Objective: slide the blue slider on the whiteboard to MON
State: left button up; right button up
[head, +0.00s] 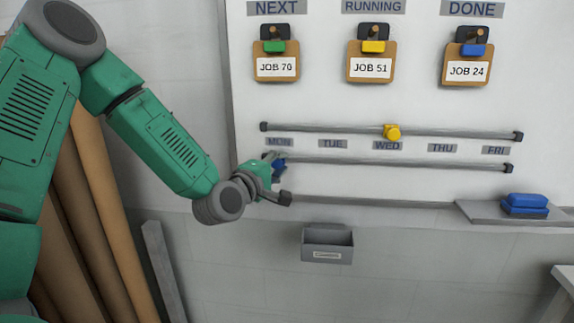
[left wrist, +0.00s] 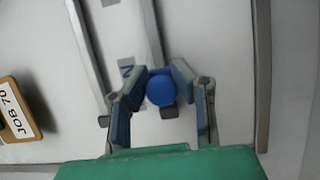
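The blue slider (head: 279,169) is at the left end of the lower rail (head: 400,162) on the whiteboard, below the MON label (head: 279,142). My left gripper (head: 272,163) is at it and partly hides it in the head view. In the left wrist view, the round blue knob (left wrist: 160,89) sits between the two fingertips (left wrist: 159,76), which appear to touch it on both sides. The rail's end cap shows just beyond the knob. My right gripper is in neither view.
A yellow slider (head: 391,132) is on the upper rail (head: 320,130) near WED (head: 387,146). Job clipboards hang above. A grey bin (head: 327,244) is below, and a blue eraser (head: 525,203) rests on a ledge (head: 480,212) at right. Brown rolls (head: 95,200) lean behind my left arm.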

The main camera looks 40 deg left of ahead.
pick_arm(q)
jog(key=o, duration=0.4)
jog(key=shift+s+a, duration=0.2)
jog(key=shift+a, duration=0.15)
jog(key=shift+s+a, duration=0.2)
jog(key=shift+a, duration=0.25)
jog(key=s+d, duration=0.2)
jog(key=s, duration=0.5)
jog(key=s+d+f+m+g+h+b, duration=0.1)
jog(key=s+d+f+m+g+b, duration=0.2)
jog(key=f, duration=0.6)
jog(key=s+d+f+m+g+h+b, duration=0.15)
jog(key=f+m, duration=0.25)
jog(key=f, duration=0.6)
jog(key=s+d+f+m+g+h+b, duration=0.1)
jog(key=d+f+m+g+b, duration=0.2)
jog(key=f, duration=0.6)
jog(key=s+d+f+m+g+b, duration=0.2)
jog(key=s+d+f+m+g, duration=0.2)
jog(key=s+f, duration=0.7)
jog(key=s+d+f+m+g+b, duration=0.3)
jog(key=s+d+f+m+g, duration=0.1)
jog(key=s+f, duration=0.7)
jog(key=shift+s+f+m+g+y, duration=0.15)
jog(key=shift+f+m+g+y, duration=0.15)
jog(key=shift+m+g, duration=0.75)
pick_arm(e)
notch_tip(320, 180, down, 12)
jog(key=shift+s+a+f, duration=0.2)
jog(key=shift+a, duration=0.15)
